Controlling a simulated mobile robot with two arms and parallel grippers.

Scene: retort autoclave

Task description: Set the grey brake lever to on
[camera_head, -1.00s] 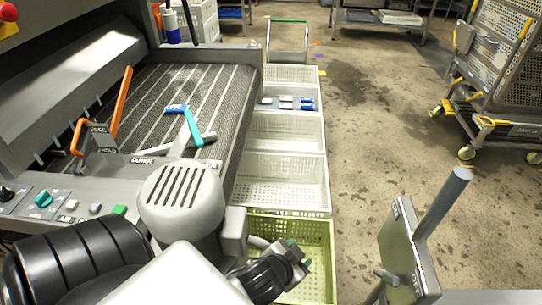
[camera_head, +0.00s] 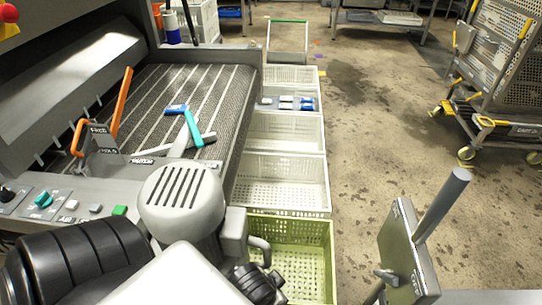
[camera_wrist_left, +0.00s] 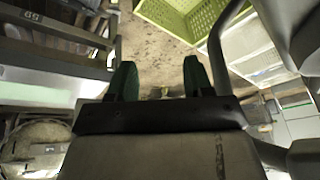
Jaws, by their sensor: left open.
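The grey brake lever (camera_head: 442,205) stands at the lower right of the head view, on a grey upright plate (camera_head: 405,250). The lever leans up and to the right. The plate carries an OFF marking near its lower edge; I see no ON marking. My left gripper shows its two dark green fingers apart and empty in the left wrist view (camera_wrist_left: 158,80). In the head view only its dark wrist part shows at the bottom edge, by the green crate, well left of the lever; its fingertips are out of frame. My right gripper is not in view.
A wheeled cage trolley (camera_head: 505,65) stands at right. The floor between is clear.

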